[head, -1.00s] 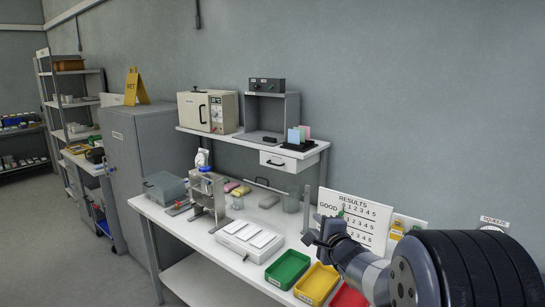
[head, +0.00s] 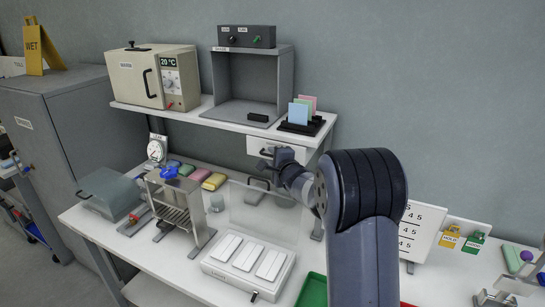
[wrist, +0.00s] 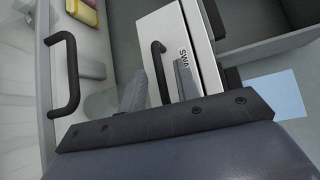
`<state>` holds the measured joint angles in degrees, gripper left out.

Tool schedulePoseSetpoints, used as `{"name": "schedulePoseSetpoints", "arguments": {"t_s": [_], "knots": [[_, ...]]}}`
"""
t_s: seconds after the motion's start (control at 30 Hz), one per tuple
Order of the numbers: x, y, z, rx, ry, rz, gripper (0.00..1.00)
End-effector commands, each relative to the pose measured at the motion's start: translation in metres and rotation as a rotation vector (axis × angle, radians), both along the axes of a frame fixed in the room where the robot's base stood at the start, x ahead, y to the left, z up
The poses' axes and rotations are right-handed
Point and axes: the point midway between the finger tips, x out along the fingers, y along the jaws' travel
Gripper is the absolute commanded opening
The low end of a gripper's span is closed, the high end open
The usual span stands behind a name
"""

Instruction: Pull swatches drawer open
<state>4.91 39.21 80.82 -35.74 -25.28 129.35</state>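The swatches drawer (head: 255,146) is a white drawer under the right end of the wall shelf, and it looks shut. In the wrist view its white front (wrist: 178,28) carries a partly visible label starting "SWA". Its black bar handle (wrist: 156,62) stands out from the front. My gripper (head: 271,158) is in front of the drawer and hides part of it in the head view. In the wrist view my gripper (wrist: 160,75) is open, with one finger on each side of the handle's lower part. I cannot tell whether either finger touches it.
A clear panel with a black handle (wrist: 65,75) is close to the left of my gripper. Above the drawer, the shelf holds a black rack of coloured cards (head: 303,122) and a grey booth (head: 251,85). A white tray (head: 248,262) lies on the bench below.

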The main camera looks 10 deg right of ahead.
Motion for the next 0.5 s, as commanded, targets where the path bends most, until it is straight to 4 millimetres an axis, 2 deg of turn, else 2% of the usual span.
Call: {"name": "schedulePoseSetpoints", "arguments": {"t_s": [0.33, 0.5], "knots": [[0.0037, 0.0006, -0.0012, 0.000, 0.001, 0.000, 0.31], [0.0036, 0.0006, -0.0011, 0.000, 0.001, 0.000, 0.18]]}}
